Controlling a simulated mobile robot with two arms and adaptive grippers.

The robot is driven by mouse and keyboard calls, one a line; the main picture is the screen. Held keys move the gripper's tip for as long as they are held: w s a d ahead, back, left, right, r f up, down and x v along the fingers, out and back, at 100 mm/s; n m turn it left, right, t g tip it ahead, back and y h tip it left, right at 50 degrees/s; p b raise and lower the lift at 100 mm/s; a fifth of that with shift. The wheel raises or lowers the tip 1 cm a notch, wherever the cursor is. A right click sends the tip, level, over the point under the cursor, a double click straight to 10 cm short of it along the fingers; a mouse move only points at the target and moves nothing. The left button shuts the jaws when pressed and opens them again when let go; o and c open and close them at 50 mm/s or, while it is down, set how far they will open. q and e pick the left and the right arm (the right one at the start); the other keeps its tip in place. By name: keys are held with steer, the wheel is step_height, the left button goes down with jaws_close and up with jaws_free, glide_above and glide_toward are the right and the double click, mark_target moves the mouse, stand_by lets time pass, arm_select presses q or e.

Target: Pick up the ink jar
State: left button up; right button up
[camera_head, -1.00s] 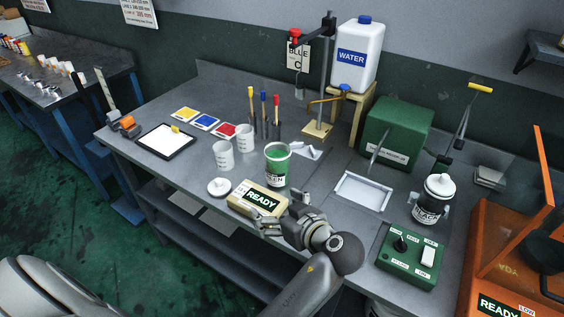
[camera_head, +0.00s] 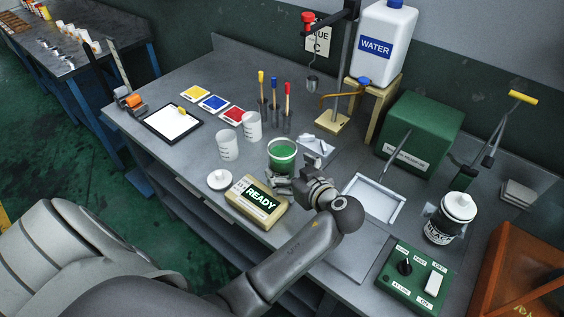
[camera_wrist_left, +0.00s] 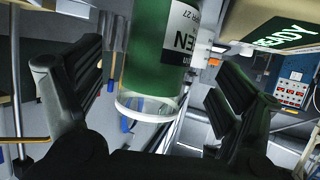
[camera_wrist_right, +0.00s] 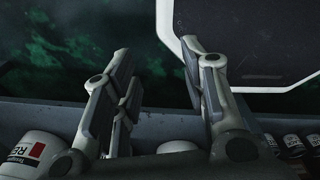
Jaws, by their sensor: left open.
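The ink jar (camera_head: 282,151) is a clear open jar of green ink with a white label, upright on the grey bench (camera_head: 190,138). In the left wrist view the ink jar (camera_wrist_left: 160,50) shows large between the two fingers, with a gap on each side. My left gripper (camera_head: 281,184) is open in front of the jar in the head view and hides its lower part. It also shows in the left wrist view (camera_wrist_left: 155,65). My right gripper (camera_wrist_right: 157,50) is open and empty in the right wrist view. It is not seen in the head view.
A yellowish box marked READY (camera_head: 256,200) lies just left of my left gripper, beside a white lid (camera_head: 220,180). A white tray (camera_head: 374,198), a black bottle (camera_head: 447,218) and a green control box (camera_head: 411,276) are to the right.

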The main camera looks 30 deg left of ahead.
mark_target(289, 169)
arm_select(q)
steer(key=shift+w+a+f, duration=0.1)
steer(key=shift+w+a, duration=0.2)
steer(key=shift+a, duration=0.05)
steer(key=p+x, duration=0.2)
steer(key=x, duration=0.1)
steer(key=shift+w+a+f, duration=0.1)
steer(key=shift+a+f, duration=0.05)
steer(key=shift+f, duration=0.05)
steer(key=shift+w+a+f, duration=0.2)
steer(key=shift+a+f, duration=0.1)
steer(key=shift+a, duration=0.15)
steer(key=shift+d, duration=0.1)
arm_select(e)
steer(key=shift+w+r, duration=1.1)
arm_select(q)
steer(key=c, duration=1.4)
arm_select(e)
steer(key=shift+s+a, duration=0.2)
steer(key=shift+s, duration=0.15)
